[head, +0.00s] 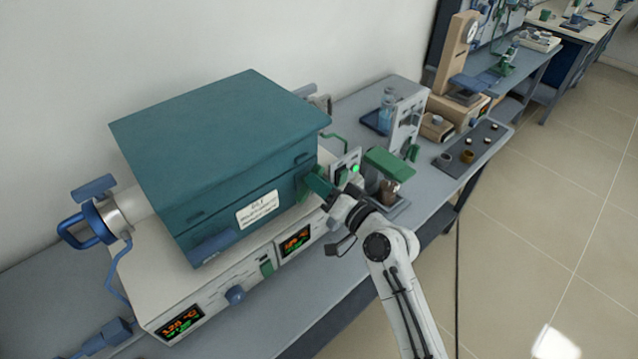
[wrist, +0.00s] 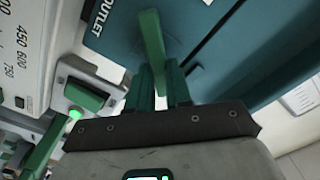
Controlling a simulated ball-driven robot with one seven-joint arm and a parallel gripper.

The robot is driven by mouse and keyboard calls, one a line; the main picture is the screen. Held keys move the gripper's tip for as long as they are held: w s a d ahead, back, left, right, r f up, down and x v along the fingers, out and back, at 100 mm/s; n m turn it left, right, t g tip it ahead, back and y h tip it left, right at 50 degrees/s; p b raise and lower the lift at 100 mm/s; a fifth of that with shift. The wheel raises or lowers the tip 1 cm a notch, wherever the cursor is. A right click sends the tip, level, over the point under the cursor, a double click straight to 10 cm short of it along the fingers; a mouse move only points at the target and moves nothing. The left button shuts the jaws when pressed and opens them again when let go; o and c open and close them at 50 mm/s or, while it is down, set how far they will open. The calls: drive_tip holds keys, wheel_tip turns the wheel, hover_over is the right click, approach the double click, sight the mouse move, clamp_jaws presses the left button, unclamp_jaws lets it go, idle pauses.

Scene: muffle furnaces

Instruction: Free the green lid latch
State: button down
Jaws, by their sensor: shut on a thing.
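The teal furnace (head: 215,150) stands on a white control base, its lid closed down on the lower body. The green lid latch (wrist: 151,45) is a slim bar on the furnace's end face in the wrist view. In the head view green latch parts (head: 305,182) show at the furnace's right front corner, partly hidden. My gripper (wrist: 161,78) is shut on the green lid latch, with its dark green fingers on either side of the bar's near end. In the head view my gripper (head: 330,188) reaches the corner from the right.
A box with a green switch and lit green lamp (head: 355,168) stands close to my gripper, with a green-topped item (head: 389,163) beside it. A blue handle (head: 85,230) juts out at the furnace's left. The floor (head: 560,210) at right is clear.

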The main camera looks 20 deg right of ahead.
drive_tip(key=shift+d+f+m+p, duration=0.1)
drive_tip(key=shift+f+m+p, duration=0.2)
drive_tip(key=shift+m, duration=1.25)
drive_tip(key=shift+d+f+m+p, duration=0.1)
drive_tip(key=shift+m+p, duration=0.3)
drive_tip(key=shift+m, duration=1.1)
drive_tip(key=shift+d+f+m+p, duration=0.15)
drive_tip(key=shift+m+p, duration=0.2)
drive_tip(key=shift+m, duration=1.2)
drive_tip(key=shift+a, duration=0.1)
drive_tip(key=c, duration=1)
unclamp_jaws()
drive_tip(key=shift+w, duration=0.1)
drive_tip(key=shift+c, duration=0.2)
drive_tip(key=b+v, duration=0.2)
drive_tip(key=v, duration=0.8)
drive_tip(key=shift+s, duration=0.4)
